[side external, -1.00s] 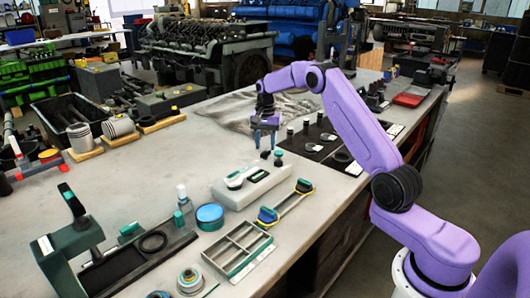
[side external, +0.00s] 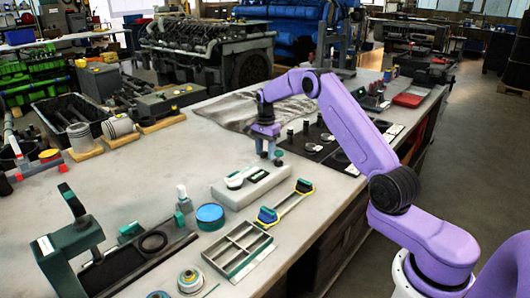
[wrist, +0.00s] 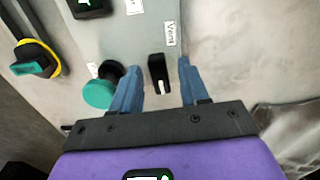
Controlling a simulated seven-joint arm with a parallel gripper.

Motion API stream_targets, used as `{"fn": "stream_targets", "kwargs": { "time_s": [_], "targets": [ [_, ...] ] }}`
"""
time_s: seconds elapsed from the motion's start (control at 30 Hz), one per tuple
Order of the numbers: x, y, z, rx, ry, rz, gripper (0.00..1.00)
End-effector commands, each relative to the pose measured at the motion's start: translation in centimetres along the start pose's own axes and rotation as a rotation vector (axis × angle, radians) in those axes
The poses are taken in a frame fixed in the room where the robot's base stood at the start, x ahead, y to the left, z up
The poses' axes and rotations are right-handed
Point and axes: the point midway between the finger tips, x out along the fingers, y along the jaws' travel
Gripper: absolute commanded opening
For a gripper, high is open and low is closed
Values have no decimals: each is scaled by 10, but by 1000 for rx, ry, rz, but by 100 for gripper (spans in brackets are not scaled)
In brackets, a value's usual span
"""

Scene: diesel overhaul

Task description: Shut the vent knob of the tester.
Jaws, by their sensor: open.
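The tester (side external: 237,199) is a pale box on the bench, and its top also fills the upper middle of the wrist view (wrist: 136,43). The vent knob (wrist: 158,70) is a black bar with a white mark at its lower end, beside a "Vent" label (wrist: 171,33). The bar lies roughly up and down in the wrist view. My gripper (wrist: 160,68) is open, with one blue finger on each side of the knob and visible gaps between. In the side view my gripper (side external: 265,155) points down over the tester's far end. The knob cannot be made out there.
A teal-topped black knob (wrist: 99,93) stands close to the left finger in the wrist view. A yellow-and-teal tool (wrist: 34,62) lies beside the tester. In the side view a blue-lidded tin (side external: 210,213) and a divided tray (side external: 237,249) stand nearer the camera.

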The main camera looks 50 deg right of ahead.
Motion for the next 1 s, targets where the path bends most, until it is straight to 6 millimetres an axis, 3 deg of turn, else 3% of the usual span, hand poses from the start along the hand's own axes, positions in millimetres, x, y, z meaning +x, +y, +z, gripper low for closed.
{"fn": "stream_targets", "kwargs": {
  "time_s": [0.17,0.3,0.5,0.8,1.0],
  "targets": [
    [0,0,0,-1,0,0,41],
    [0,0,0,-1,0,0,0],
    [0,0,0,-26,0,0,0],
    [0,0,0,-333,0,0,0],
    [0,0,0,-414,0,0,0]
  ]
}}
